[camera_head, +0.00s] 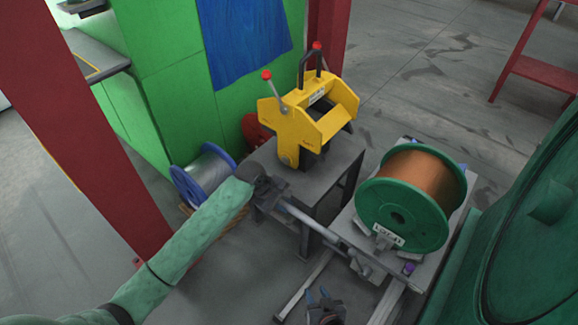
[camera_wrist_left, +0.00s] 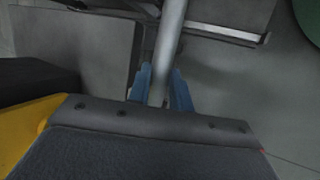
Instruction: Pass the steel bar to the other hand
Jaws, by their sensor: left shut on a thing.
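The steel bar (camera_head: 318,227) is a thin grey rod. In the head view it slants down to the right from my left gripper (camera_head: 272,200), toward the stand under the green spool. My left gripper is shut on the bar near its upper-left end. In the left wrist view the bar (camera_wrist_left: 170,45) runs up between the blue fingers (camera_wrist_left: 161,92). Its far end is hard to tell from the stand's metal parts. My right gripper (camera_head: 324,296) is at the bottom edge of the head view, below the bar and apart from it, with its fingers spread and nothing visible between them.
A green spool of copper wire (camera_head: 400,215) sits on a stand at the right. A yellow machine part (camera_head: 310,110) with red-knobbed levers stands on a grey table (camera_head: 340,160) behind the bar. A blue-rimmed wire spool (camera_head: 203,173) and a red post (camera_head: 85,130) are at the left.

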